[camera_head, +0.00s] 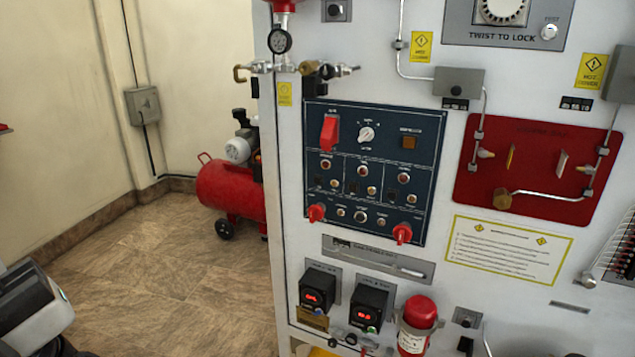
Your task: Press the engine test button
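A dark blue control panel (436,200) is set in the white front of the trainer. A bottom row has small round controls between two red knobs, left (316,212) and right (402,233). The labels are too small to read, so I cannot tell which control is the engine test button. No gripper fingers show in the view.
Below the panel are a horizontal handle (372,257), two black boxes with red digits (318,290) (368,304), and a red cylinder (418,314). A red plate (530,165) with piping is right. A red compressor (229,187) stands left behind; the floor (170,270) before it is clear.

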